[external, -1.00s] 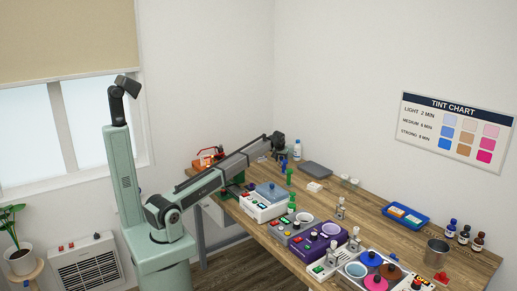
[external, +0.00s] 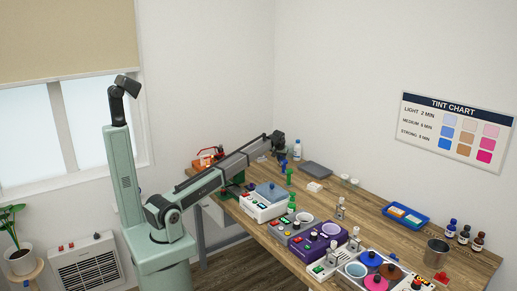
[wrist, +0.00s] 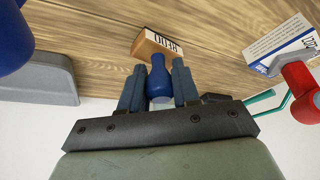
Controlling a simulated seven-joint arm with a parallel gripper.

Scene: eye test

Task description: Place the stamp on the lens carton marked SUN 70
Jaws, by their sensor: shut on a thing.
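My gripper (wrist: 159,70) is shut on the blue handle of a stamp (wrist: 181,75) in the wrist view. The stamp has a wooden block with a white label of dark characters, which I cannot read surely. Its block shows against the wooden table; I cannot tell whether it touches. In the external view my gripper (external: 279,150) is over the far left part of the table, with blue just below it. A white carton with blue print (wrist: 279,48) shows at the right of the wrist view, partly cut off. Its print is not readable, and I cannot make out SUN 70.
A grey flat slab (external: 315,169) and a small white box (external: 314,187) lie right of my gripper. A green upright thing (external: 290,176) and a white bottle (external: 297,152) stand close by. Several tinting units line the front edge. The table's back middle is mostly clear.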

